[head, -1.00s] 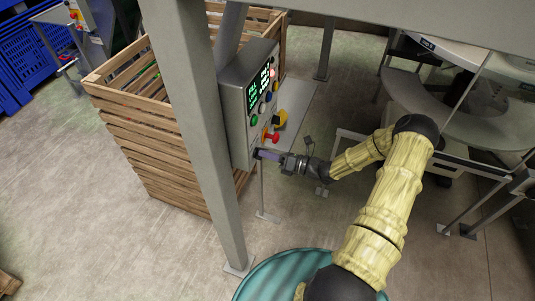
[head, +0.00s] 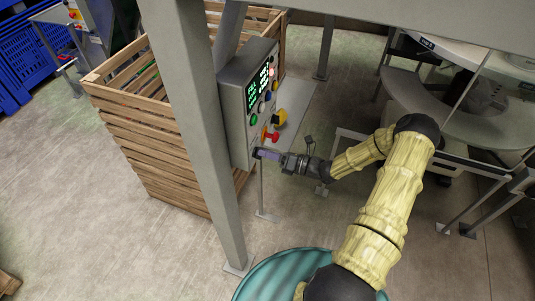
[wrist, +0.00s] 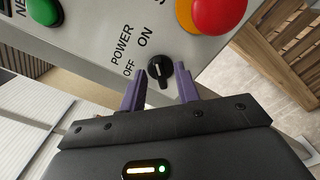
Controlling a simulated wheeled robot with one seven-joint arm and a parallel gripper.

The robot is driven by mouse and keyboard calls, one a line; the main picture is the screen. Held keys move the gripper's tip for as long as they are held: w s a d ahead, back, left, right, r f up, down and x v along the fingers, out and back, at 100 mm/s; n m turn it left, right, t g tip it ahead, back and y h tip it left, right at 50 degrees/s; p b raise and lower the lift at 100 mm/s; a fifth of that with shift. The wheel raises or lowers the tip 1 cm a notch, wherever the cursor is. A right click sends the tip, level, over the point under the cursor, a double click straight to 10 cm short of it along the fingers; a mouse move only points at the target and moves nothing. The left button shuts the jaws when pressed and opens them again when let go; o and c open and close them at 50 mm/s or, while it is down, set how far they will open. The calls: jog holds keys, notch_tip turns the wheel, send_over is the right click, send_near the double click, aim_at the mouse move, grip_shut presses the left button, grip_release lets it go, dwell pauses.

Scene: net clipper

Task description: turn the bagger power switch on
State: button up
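The power switch (wrist: 158,75) is a black rotary knob with a white mark, on the grey control panel beside the words POWER, OFF and ON. In the wrist view its mark points down and slightly right, away from the lettering. My gripper (wrist: 160,90) is open, its two purple fingers on either side of the knob, with gaps visible; I cannot tell whether either one touches it. In the head view my gripper (head: 262,154) is at the lower edge of the control box (head: 238,115), and the knob is hidden there.
A red emergency button (wrist: 218,12) on a yellow base and a green button (wrist: 45,10) sit near the switch. A grey post (head: 200,130) stands left of the box. A slatted wooden crate (head: 150,160) is behind it. Open floor lies at left.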

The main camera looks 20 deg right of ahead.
jog(key=b+v, duration=0.5)
jog(key=v, duration=1.2)
jog(key=shift+b, duration=0.4)
jog(key=s+a+r+n+g+h, duration=0.1)
jog(key=s+a+n+g+h, duration=0.6)
jog(key=a+n+g, duration=0.75)
jog(key=s+r+n+t+h, duration=0.3)
jog(key=r+n+t+h, duration=0.3)
jog(key=n, duration=1.4)
notch_tip(320, 180, up, 3)
jog(key=shift+s+a+r+h, duration=0.2)
jog(key=shift+s+a+h, duration=0.2)
jog(key=shift+h, duration=0.4)
